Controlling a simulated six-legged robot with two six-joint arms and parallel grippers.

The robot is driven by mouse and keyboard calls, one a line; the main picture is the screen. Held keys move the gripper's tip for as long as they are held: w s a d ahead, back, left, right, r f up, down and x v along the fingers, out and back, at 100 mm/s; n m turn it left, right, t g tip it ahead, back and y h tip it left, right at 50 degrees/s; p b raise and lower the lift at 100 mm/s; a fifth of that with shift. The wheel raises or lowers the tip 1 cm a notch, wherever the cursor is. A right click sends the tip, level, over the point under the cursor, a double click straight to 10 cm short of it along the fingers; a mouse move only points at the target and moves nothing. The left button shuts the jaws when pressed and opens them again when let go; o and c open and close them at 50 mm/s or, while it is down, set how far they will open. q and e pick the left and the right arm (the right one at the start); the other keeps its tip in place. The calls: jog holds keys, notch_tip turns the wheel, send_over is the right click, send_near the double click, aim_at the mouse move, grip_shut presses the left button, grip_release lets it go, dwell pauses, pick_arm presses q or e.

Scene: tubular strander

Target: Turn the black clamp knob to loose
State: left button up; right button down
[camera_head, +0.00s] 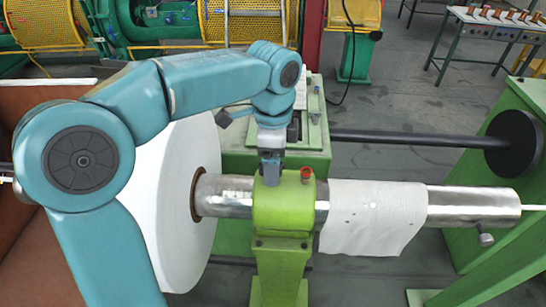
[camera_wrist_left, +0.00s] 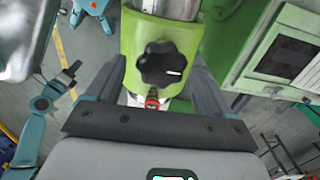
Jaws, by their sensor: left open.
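The black clamp knob (camera_wrist_left: 162,64) has a lobed rim and a white mark on its face, right of its middle. It sits on the green clamp block (camera_head: 284,205), which surrounds the metal tube. My left gripper (camera_head: 270,170) is above the block and hides the knob in the head view. In the wrist view the open fingers of my left gripper (camera_wrist_left: 158,78) stand on either side of the knob, with gaps between. I cannot tell how deep the fingertips reach. A small red fitting (camera_head: 307,175) is on the block beside the knob. My right gripper is not in view.
The metal tube (camera_head: 470,203) runs left and right through the block, with a white cloth (camera_head: 372,212) over it. A large white reel (camera_head: 180,200) stands left of the block. A green cabinet (camera_wrist_left: 285,52) is close behind, and a dark bar (camera_head: 410,138) lies beyond the tube.

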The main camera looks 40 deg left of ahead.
pick_arm(q)
jog(key=shift+w+f, duration=0.15)
jog(key=shift+f, duration=0.1)
jog(key=shift+a, duration=0.25)
jog(key=shift+s+a, duration=0.1)
jog(key=shift+s, duration=0.35)
jog(key=shift+c, duration=0.3)
jog(key=shift+d+r, duration=0.1)
jog(key=shift+d, duration=0.1)
jog(key=c, duration=0.5)
jog(key=shift+w, duration=0.25)
jog(key=c, duration=0.5)
jog(key=shift+s, duration=0.1)
